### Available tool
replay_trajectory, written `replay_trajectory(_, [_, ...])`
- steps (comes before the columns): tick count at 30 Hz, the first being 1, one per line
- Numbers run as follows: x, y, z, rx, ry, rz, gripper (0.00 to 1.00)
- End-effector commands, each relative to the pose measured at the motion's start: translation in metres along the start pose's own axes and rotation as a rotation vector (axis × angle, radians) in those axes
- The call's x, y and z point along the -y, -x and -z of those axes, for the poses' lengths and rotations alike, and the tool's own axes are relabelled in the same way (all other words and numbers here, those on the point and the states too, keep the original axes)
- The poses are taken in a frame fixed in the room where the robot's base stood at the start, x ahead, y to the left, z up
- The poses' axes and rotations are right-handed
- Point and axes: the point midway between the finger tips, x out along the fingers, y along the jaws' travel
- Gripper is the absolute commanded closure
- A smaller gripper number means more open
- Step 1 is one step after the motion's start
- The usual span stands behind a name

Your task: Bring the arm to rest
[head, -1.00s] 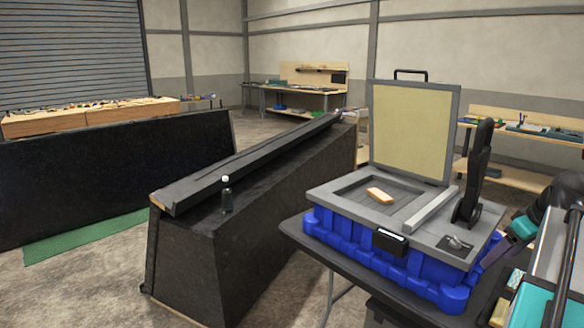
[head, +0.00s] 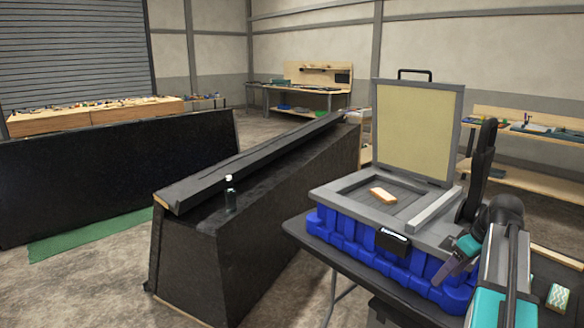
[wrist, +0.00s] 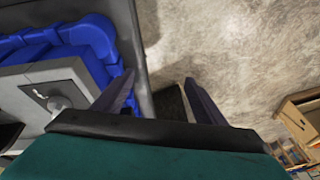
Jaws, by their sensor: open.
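My gripper (wrist: 160,97) is open and empty in the wrist view, its two dark fingers spread apart. It points down past the table edge toward the concrete floor, beside the blue base of the console. In the head view my gripper (head: 447,272) shows at the lower right, in front of the console's right front corner. My teal and grey arm hides part of the console there. The grey console (head: 345,206) has its pale panel lid (head: 417,130) standing open. An orange-tan block (head: 382,195) lies in its recess.
The console's blue base (head: 345,232) stands on a dark table (head: 310,238). A black sloped bench (head: 190,255) with a small dark bottle (head: 230,195) on it stands to the left. Concrete floor (head: 95,270) is open at the front left. A green-and-white patterned block (head: 558,297) lies at the lower right.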

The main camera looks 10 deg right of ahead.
Motion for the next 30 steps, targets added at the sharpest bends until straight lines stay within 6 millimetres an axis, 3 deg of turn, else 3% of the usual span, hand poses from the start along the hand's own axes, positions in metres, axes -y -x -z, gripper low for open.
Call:
replay_trajectory(1, [0.01, -0.022, 0.004, 0.016, 0.014, 0.029, 0.35])
replay_trajectory(3, [0.021, -0.046, 0.009, 0.036, 0.029, 0.062, 0.35])
replay_trajectory(14, [0.086, -0.165, 0.014, 0.148, 0.099, 0.203, 0.35])
replay_trajectory(23, [0.146, -0.253, -0.001, 0.253, 0.131, 0.288, 0.35])
replay_trajectory(30, [0.196, -0.316, -0.024, 0.344, 0.141, 0.336, 0.35])
